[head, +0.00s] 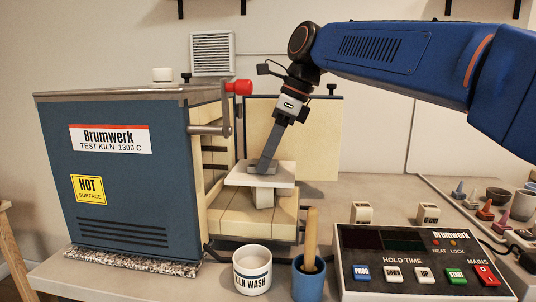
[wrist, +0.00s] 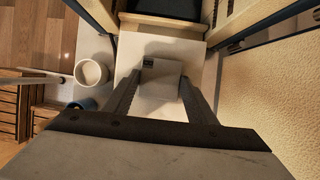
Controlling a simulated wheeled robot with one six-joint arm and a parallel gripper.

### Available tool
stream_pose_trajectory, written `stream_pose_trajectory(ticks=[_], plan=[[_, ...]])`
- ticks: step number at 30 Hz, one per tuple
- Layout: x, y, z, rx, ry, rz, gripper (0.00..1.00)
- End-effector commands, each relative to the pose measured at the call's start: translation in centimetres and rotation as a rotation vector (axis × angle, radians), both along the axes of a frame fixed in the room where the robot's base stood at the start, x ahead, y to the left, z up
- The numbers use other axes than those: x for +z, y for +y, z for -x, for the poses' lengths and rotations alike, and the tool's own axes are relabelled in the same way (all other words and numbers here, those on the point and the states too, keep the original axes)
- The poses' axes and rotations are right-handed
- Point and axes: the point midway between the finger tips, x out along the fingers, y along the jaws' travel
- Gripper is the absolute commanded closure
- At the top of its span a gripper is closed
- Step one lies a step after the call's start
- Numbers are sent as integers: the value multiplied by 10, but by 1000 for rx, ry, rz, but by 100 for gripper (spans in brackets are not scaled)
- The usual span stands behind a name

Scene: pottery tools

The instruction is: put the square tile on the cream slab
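The cream slab (head: 236,180) lies flat on a short post (head: 264,198) in front of the open kiln. It also shows pale in the wrist view (wrist: 126,58). The square tile (wrist: 160,82), pale grey with a small dark mark near one corner, lies between my fingertips over the slab. My gripper (head: 268,166) points steeply down at the slab. In the wrist view my gripper (wrist: 160,80) has a fingertip against each side of the tile. Whether the tile touches the slab is not clear.
The blue kiln (head: 130,200) stands left, its door (head: 315,140) open behind my gripper. A kiln wash pot (head: 252,272), a blue cup (head: 308,283) with a wooden handle, and a control box (head: 420,262) stand in front. Cones and small cups (head: 497,196) stand at right.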

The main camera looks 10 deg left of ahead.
Motion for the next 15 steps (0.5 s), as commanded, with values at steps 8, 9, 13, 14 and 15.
stream_pose_trajectory(ticks=[8,9,13,14,15], plan=[[0,0,0,0,0,0,30],[0,0,0,0,0,0,30],[3,0,0,0,-1,0,30],[5,-1,0,0,-1,-1,30],[8,-2,-1,-1,0,-1,30]])
